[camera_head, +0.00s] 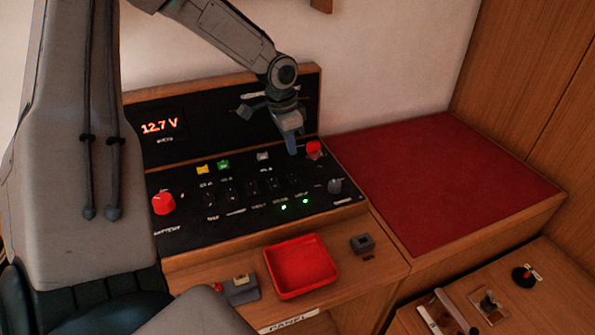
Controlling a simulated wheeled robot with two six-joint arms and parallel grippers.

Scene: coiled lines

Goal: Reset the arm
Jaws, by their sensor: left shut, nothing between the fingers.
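My left arm comes in from the upper left over a black control panel (250,208). Its gripper (292,150) is shut and empty, pointing down above the panel's back right part, close to a red knob (313,149). I cannot tell whether the fingertips touch the panel. The panel has a row of dark switches, a yellow tag (203,169), a green tag (223,164), a large red knob (163,203) at its left and a grey knob (334,186) at its right. Two green lights are lit near its front. My right gripper does not show.
A display (160,127) reads 12.7 V on the upright back board. A red-topped surface (440,185) at the right is clear. Levers (488,303) stand at the lower right.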

